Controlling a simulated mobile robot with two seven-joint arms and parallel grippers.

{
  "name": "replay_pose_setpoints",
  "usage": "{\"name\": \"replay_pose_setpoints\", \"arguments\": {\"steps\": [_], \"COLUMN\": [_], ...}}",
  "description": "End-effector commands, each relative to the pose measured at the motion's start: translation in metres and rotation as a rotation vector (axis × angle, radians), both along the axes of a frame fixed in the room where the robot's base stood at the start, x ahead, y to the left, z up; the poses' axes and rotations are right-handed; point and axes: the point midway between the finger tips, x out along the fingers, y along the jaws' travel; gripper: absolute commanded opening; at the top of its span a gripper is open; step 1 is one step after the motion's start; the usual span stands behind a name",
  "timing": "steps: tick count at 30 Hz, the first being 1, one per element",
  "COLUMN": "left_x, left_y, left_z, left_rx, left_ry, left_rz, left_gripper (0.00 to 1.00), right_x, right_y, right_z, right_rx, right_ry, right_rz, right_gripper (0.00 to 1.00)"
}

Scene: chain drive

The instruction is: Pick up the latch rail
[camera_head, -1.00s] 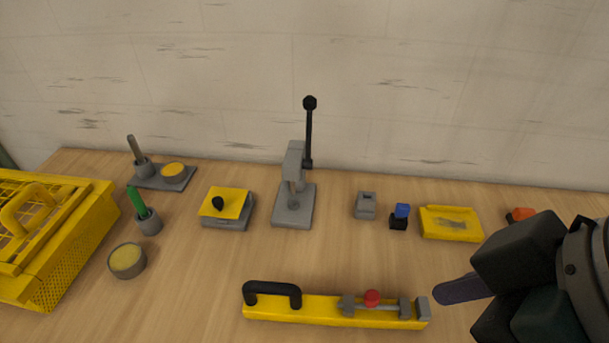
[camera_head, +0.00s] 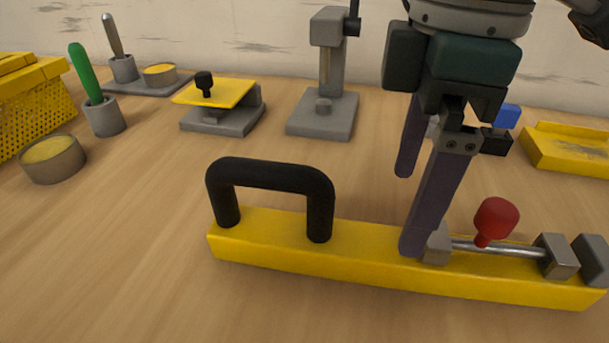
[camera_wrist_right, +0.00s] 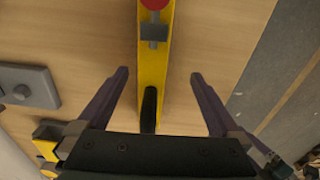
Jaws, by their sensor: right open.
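The latch rail (camera_head: 300,258) is a long yellow bar lying on the table, with a black arched handle (camera_head: 270,175) at its left and a metal bolt with a red knob (camera_head: 497,218) at its right. My right gripper (camera_head: 408,209) is open and empty, pointing down over the rail between handle and bolt. In the head view its near finger overlaps the rail beside the left bolt block. In the right wrist view the open fingers (camera_wrist_right: 159,75) lie on either side of the rail (camera_wrist_right: 153,75); contact cannot be told. My left gripper is not in view.
Behind the rail stand a grey press (camera_head: 320,115), a yellow-topped fixture (camera_head: 215,95) and a yellow tray (camera_head: 570,150). At left are a green-handled tool in a cup (camera_head: 103,115), a round tin (camera_head: 52,160) and a yellow basket (camera_head: 35,100). The table front-left is clear.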

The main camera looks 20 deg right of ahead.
Motion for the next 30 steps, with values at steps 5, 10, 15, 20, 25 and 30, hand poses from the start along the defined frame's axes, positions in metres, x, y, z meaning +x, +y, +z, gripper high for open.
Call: {"name": "replay_pose_setpoints", "arguments": {"steps": [5,10,15,20,25,30], "left_x": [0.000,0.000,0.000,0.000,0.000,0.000], "left_y": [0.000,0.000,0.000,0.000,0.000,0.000], "left_z": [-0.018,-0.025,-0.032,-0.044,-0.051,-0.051], "left_rx": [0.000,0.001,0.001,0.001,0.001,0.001], "left_ry": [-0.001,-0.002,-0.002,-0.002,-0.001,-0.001], "left_rz": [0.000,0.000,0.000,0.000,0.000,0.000], "left_gripper": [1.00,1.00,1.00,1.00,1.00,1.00], "right_x": [0.002,0.002,0.003,0.006,0.007,0.007], "right_y": [-0.007,-0.007,-0.008,-0.009,-0.009,-0.009], "right_z": [-0.015,-0.037,-0.060,-0.085,-0.106,-0.109], "right_rx": [-0.017,-0.018,-0.018,-0.018,-0.018,-0.018], "right_ry": [0.010,0.012,0.011,0.011,0.010,0.007], "right_rz": [-0.005,-0.005,-0.006,-0.006,-0.004,-0.003], "right_gripper": [1.00,1.00,1.00,1.00,1.00,1.00]}}
